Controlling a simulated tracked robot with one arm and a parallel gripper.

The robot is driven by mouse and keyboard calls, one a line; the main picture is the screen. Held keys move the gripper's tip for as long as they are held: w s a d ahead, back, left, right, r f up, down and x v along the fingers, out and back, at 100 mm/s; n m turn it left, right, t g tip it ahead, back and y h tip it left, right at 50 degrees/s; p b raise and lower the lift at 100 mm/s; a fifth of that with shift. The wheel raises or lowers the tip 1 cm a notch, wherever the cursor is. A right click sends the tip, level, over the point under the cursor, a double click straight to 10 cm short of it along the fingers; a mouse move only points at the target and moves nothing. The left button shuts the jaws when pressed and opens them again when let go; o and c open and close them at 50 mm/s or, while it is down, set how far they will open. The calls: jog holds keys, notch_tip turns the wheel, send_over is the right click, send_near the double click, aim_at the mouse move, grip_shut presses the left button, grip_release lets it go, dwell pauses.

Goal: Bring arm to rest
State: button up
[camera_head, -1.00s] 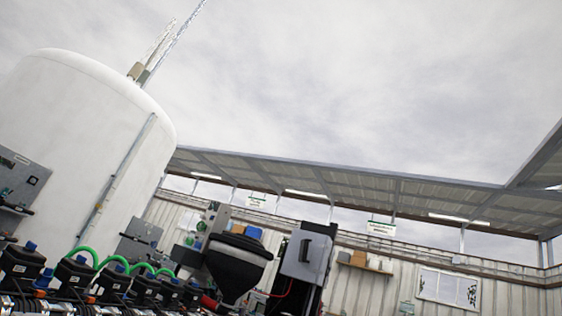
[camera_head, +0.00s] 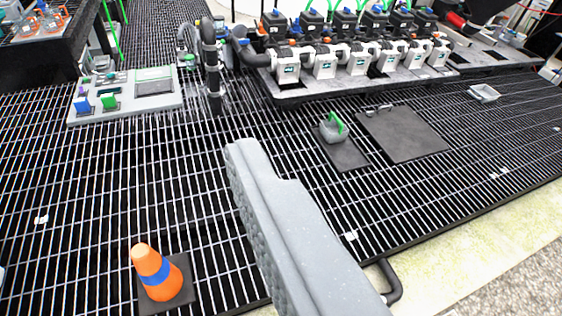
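A long light-grey piece, seemingly my gripper (camera_head: 266,170), reaches up from the bottom edge to the middle of the camera view. Its left side is dimpled and a lengthwise groove runs along it. I cannot make out two separate fingers, and its lower end is cut off by the frame. Nothing is seen held at its tip. It appears in front of a dark floor grating (camera_head: 190,180); its height above that is unclear.
An orange cone with a blue band (camera_head: 156,272) stands at lower left. A grey panel (camera_head: 125,97) holds blue and green blocks. A pipe manifold (camera_head: 350,65) spans the back. A grey item with green handle (camera_head: 333,130) sits beside a dark plate (camera_head: 402,134). Right grating is mostly clear.

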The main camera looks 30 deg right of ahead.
jog(key=shift+r, duration=0.1)
notch_tip(320, 180, up, 8)
jog(key=p, duration=0.7)
jog(key=shift+f+p, duration=0.25)
jog(key=shift+p, duration=0.15)
